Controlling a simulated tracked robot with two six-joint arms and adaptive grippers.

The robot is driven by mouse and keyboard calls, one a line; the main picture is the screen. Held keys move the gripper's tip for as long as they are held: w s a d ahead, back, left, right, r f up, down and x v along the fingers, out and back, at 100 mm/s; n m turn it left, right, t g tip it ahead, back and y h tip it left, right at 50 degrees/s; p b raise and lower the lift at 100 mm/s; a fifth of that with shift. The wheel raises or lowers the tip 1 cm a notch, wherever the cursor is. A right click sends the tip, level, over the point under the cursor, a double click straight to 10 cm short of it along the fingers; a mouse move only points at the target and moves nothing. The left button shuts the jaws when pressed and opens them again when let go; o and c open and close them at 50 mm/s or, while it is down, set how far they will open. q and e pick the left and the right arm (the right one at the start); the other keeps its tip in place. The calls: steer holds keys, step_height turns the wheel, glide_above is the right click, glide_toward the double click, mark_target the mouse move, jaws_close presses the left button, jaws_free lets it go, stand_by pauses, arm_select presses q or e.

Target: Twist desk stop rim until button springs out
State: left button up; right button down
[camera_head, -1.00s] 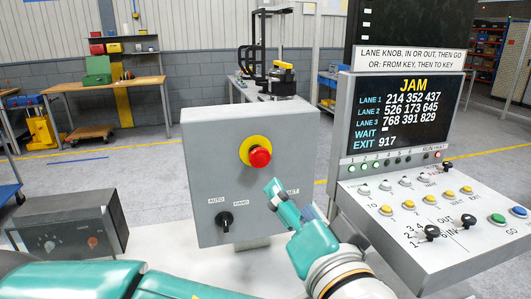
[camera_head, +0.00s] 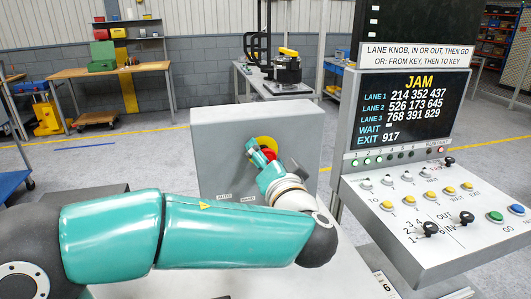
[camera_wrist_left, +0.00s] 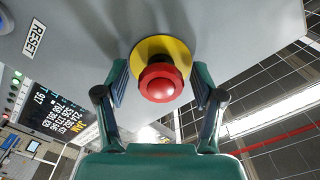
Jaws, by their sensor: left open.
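The red stop button (camera_wrist_left: 161,84) stands on a yellow round plate (camera_wrist_left: 160,47) on the front of a grey box (camera_head: 215,135). In the head view the stop button (camera_head: 269,153) is partly hidden by my left gripper (camera_head: 262,158). In the left wrist view my left gripper (camera_wrist_left: 160,88) is open, with one finger on each side of the red button. Gaps show between the fingers and the button's rim. My right gripper is not in view.
A control desk (camera_head: 435,205) with knobs, yellow buttons and a screen (camera_head: 410,110) reading JAM stands to the right. A RESET label (camera_wrist_left: 35,38) is on the box face. My left arm crosses the foreground and hides the box's lower part.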

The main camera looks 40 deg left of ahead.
arm_select(q)
steer(key=shift+w, duration=0.1)
steer(key=c, duration=1.2)
steer(key=shift+f+m+b, duration=0.15)
steer(key=shift+m+b, duration=1.1)
steer(key=shift+m, duration=0.15)
steer(key=shift+m+b, duration=0.45)
steer(key=shift+m, duration=1.85)
